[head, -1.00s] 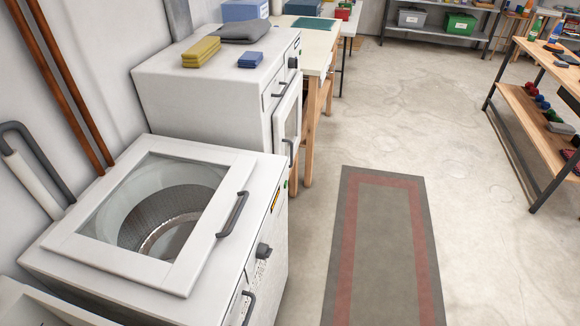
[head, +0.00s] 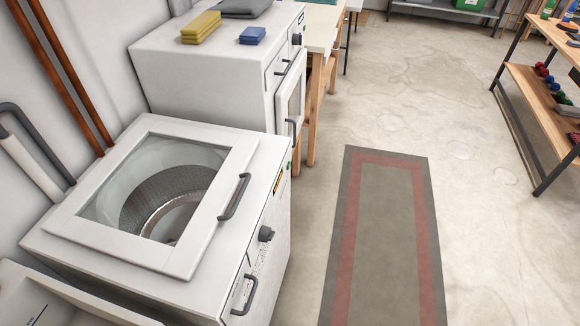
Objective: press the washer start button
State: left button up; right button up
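The white top-loading washer (head: 200,284) stands at the lower left in the head view. Its glass-windowed lid is shut, with a dark handle (head: 234,197) on the right edge, and the drum shows through the glass. The front panel, seen at a steep angle, has a small green button (head: 290,167) near its far end, an orange display strip (head: 278,183), a dark knob (head: 265,234) and a lower dark handle (head: 245,295). Neither of my grippers is in view.
A second white machine (head: 205,75) stands behind the washer, with folded yellow cloths (head: 201,27) and blue cloths (head: 252,35) on top. A grey mat with a red border (head: 385,240) lies on open floor to the right. A wooden shelf table (head: 540,95) stands at the far right.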

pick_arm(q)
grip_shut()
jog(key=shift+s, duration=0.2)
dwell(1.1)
